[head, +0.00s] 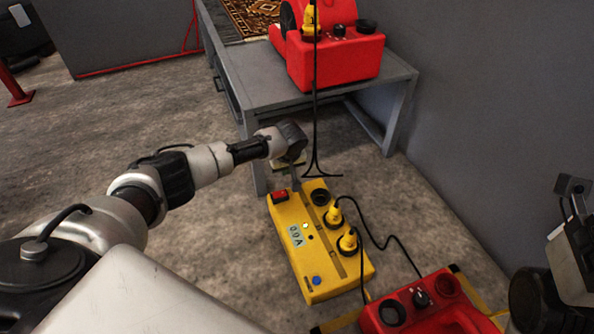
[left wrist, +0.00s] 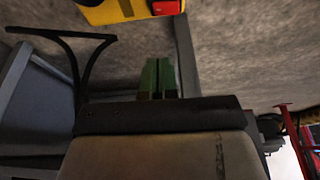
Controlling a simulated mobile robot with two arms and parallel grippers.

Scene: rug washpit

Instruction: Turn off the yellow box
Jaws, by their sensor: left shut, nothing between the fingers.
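The yellow box (head: 327,265) sits low at the centre right of the head view. A red rocker switch (head: 280,196) is at its far left corner; it also shows at the top of the left wrist view (left wrist: 166,7). Two yellow plugs (head: 334,214) with black cables are in its sockets, and a blue round part (head: 317,281) is on its near end. My left gripper (head: 295,182) is shut and empty, close to the far end of the box near the switch. Its green fingers (left wrist: 158,78) show in the wrist view. Whether they touch the box is unclear.
A grey table (head: 274,94) stands behind, carrying a red machine (head: 335,65) and a patterned rug (head: 250,18). Black cables hang down to the floor. Another red unit (head: 425,305) is at the near right.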

